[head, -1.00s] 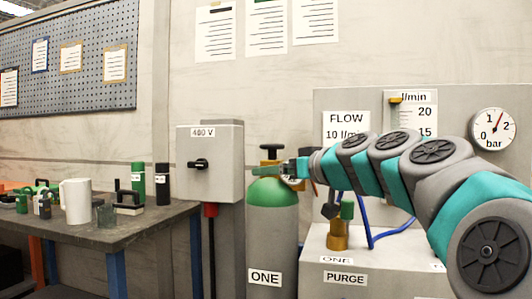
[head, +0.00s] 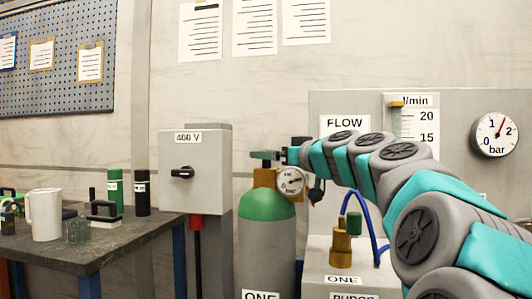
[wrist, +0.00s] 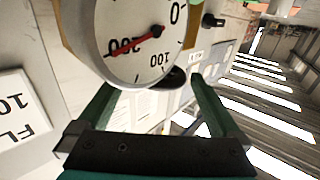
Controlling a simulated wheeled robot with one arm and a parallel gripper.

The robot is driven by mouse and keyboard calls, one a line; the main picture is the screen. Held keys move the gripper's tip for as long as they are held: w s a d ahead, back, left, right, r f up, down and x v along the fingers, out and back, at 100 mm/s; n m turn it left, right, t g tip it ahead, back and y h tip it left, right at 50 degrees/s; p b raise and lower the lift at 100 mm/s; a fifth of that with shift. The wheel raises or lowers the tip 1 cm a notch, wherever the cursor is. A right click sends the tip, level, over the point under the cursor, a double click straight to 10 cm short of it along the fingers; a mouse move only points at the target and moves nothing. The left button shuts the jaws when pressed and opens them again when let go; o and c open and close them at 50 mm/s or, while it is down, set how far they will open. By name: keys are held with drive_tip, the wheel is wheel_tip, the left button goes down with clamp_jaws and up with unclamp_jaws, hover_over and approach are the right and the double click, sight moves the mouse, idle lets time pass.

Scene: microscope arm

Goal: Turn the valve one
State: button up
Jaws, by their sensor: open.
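The gas cylinder labelled ONE (head: 266,250) is grey with a green shoulder and stands upright left of the flow panel. On top is a brass valve block (head: 264,178) with a round gauge (head: 291,181) on its right side. The gauge (wrist: 125,40) fills the space ahead, red needle near 200. A dark round part (wrist: 174,78) shows between the fingers.
A grey 400 V switch box (head: 194,168) stands left of the cylinder. A brass fitting with a blue hose (head: 341,240) stands on the purge block to the right. The bench (head: 100,243) at left holds a mug (head: 43,213) and bottles.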

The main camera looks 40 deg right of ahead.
drive_tip(key=shift+w, duration=1.45)
drive_tip(key=shift+c, duration=0.2)
drive_tip(key=c, duration=1)
